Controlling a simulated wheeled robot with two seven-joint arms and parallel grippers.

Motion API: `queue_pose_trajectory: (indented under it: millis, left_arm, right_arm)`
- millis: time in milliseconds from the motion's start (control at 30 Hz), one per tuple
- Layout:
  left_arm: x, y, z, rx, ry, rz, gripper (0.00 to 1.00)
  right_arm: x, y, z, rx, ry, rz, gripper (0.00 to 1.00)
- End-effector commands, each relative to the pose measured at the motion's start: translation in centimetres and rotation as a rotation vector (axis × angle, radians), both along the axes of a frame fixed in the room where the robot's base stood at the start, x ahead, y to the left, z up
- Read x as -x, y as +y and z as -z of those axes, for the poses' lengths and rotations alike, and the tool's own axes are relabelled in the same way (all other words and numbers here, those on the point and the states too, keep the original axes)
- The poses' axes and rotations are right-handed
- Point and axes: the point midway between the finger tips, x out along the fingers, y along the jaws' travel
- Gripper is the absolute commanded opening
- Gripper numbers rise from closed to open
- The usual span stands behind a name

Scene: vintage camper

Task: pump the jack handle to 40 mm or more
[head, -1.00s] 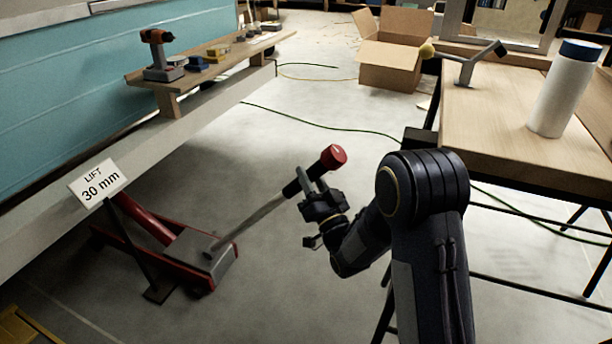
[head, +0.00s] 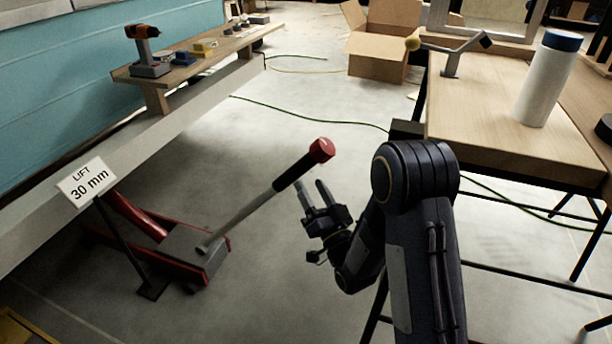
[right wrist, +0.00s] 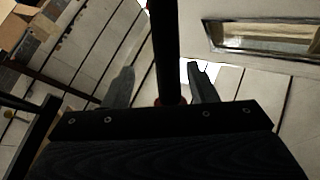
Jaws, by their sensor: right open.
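The red floor jack (head: 190,250) stands on the floor under the camper's edge. Its grey handle rises to the right, with a black grip (head: 294,172) and a red knob (head: 321,150) at the top. A sign on a post (head: 86,182) reads "LIFT 30 mm". In the right wrist view the dark handle (right wrist: 166,50) shows between the two spread fingers, with a bit of red low down near the palm. My left gripper is not in view.
A wooden workbench (head: 490,120) with a white bottle (head: 547,85) and a grey bracket stands at the right. A plank shelf (head: 195,75) with a drill (head: 146,50) runs along the camper. An open cardboard box (head: 378,52) and cables lie farther back.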

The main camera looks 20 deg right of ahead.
Motion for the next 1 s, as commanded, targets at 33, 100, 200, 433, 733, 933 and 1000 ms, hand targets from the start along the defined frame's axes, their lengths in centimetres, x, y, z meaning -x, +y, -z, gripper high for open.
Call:
queue_pose_trajectory:
  millis: [33,100,200,433,733,933,1000]
  left_arm:
    - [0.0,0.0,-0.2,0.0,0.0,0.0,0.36]
    - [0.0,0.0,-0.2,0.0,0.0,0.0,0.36]
    - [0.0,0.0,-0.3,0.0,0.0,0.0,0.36]
    - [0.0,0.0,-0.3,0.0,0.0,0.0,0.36]
    - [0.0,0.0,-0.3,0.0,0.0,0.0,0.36]
    - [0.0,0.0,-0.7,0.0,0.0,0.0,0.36]
    - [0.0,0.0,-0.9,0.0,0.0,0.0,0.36]
  right_arm:
    - [0.8,-0.2,0.4,-0.001,0.006,0.002,0.52]
    - [1.5,-0.4,0.8,0.0,0.005,0.003,0.52]
    - [2.3,-0.6,1.1,-0.001,0.003,0.003,0.52]
    - [2.7,-0.6,1.2,-0.001,0.002,0.002,0.52]
    - [2.7,-0.6,1.2,0.0,0.001,0.003,0.52]
    - [1.7,-2.2,-0.3,0.02,0.098,0.062,0.52]
    - [1.4,-3.4,-1.2,0.032,0.185,0.098,0.52]
